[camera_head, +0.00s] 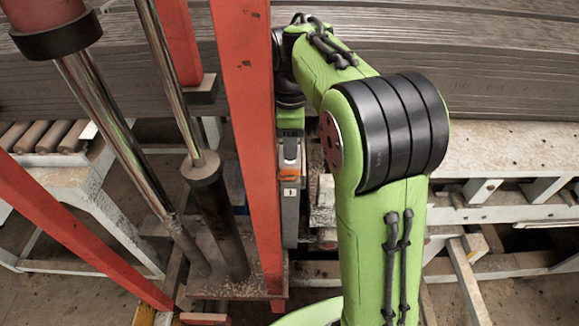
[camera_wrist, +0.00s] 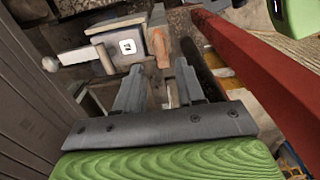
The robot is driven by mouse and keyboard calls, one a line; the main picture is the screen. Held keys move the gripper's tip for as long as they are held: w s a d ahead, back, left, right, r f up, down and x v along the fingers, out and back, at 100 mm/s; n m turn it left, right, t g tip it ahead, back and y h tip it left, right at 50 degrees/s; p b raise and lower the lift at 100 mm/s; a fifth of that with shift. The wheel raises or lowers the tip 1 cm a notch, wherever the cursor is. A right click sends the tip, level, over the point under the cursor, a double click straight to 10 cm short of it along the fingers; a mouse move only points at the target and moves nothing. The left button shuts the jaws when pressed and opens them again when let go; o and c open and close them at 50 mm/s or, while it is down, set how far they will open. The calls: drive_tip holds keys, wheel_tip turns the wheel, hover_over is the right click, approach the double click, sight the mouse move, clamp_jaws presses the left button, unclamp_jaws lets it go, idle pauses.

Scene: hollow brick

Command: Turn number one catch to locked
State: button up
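The number one catch shows in the wrist view as a grey box with a white label marked 1 (camera_wrist: 127,47). A flat orange-brown handle (camera_wrist: 159,42) stands on the box's right side. A grey bar with a pale ball end (camera_wrist: 50,63) sticks out to the left. My gripper (camera_wrist: 162,75) is open, its two grey fingers apart, with the handle just beyond the gap. I cannot tell whether they touch. In the head view the label (camera_head: 290,192) and the orange part (camera_head: 290,151) sit below my gripper, whose fingertips I cannot make out there.
A red post (camera_head: 247,150) stands close on the left of the catch in the head view; it also crosses the right of the wrist view (camera_wrist: 265,70). Metal cylinders (camera_head: 175,110) stand further left. Stacked grey boards (camera_head: 480,65) fill the back. White framework (camera_head: 500,150) lies right.

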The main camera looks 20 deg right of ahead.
sight(290, 167)
wheel_tip(290, 167, down, 7)
drive_tip(key=shift+f+b, duration=0.1)
drive_tip(key=shift+b, duration=0.4)
drive_tip(key=shift+f, duration=0.3)
drive_tip(key=shift+w, duration=0.1)
clamp_jaws()
